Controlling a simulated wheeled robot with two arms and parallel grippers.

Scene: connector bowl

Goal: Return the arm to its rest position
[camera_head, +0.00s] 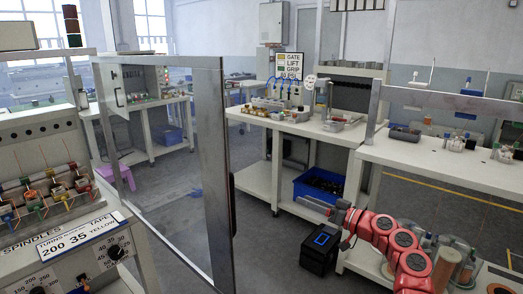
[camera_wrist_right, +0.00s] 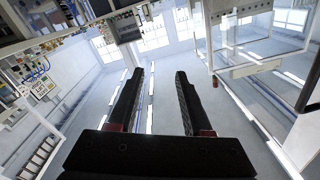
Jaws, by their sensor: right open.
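My right arm is red and black and comes in from the lower right of the head view. Its gripper (camera_head: 316,204) is in front of the lower shelf, near the blue crate (camera_head: 318,178). In the right wrist view the two dark fingers of the gripper (camera_wrist_right: 159,76) stand apart with nothing between them. Beyond them are grey floor and windows, seen tilted. My left arm and gripper are not in view.
The white workbench (camera_head: 290,127) with small parts stands behind the right gripper. Another white table (camera_head: 445,165) is at the right, close to my arm. A metal-framed clear panel (camera_head: 218,170) stands left of centre. Open floor (camera_head: 265,245) lies between.

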